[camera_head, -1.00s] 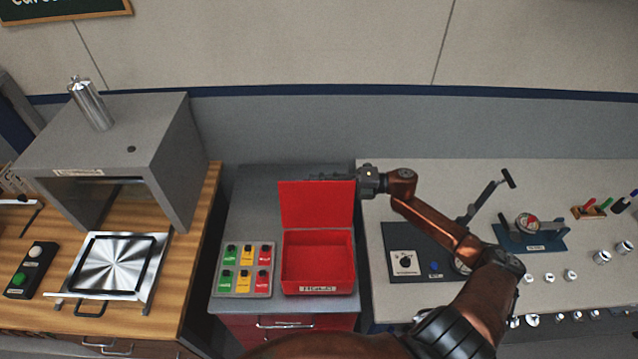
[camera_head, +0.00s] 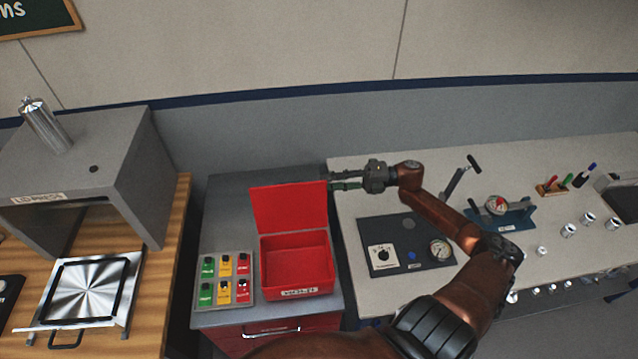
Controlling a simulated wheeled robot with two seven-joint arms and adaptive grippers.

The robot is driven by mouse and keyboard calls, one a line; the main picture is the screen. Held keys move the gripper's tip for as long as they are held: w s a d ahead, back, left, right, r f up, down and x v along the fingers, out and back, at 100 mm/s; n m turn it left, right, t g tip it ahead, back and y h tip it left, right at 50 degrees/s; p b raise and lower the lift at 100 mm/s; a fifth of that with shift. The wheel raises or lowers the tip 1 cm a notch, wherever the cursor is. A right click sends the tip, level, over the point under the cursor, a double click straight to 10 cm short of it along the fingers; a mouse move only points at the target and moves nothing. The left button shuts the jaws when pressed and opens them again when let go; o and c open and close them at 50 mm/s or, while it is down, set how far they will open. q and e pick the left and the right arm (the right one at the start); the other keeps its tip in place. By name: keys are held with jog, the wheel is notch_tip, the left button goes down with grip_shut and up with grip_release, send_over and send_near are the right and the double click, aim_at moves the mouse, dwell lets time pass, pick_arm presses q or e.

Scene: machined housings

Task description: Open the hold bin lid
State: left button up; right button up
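The red hold bin (camera_head: 297,293) sits on the grey cabinet top, with a label on its front. Its red lid (camera_head: 288,208) stands raised at the back, leaning upright, and the bin's inside shows empty. My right gripper (camera_head: 338,180) is just right of the lid's upper right corner, its fingers pointing left. The fingers look parted with nothing between them, and they appear clear of the lid. My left gripper is not in view.
A panel of green, yellow and red switches (camera_head: 226,279) lies left of the bin. A grey press (camera_head: 120,170) stands on the wooden bench at left. A dial panel (camera_head: 400,245) and a gauge fixture (camera_head: 497,207) occupy the right bench.

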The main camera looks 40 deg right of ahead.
jog(key=shift+s+d, duration=0.1)
jog(key=b+v, duration=0.1)
jog(key=v, duration=0.8)
jog(key=shift+b, duration=0.35)
dwell(0.6)
dwell(0.6)
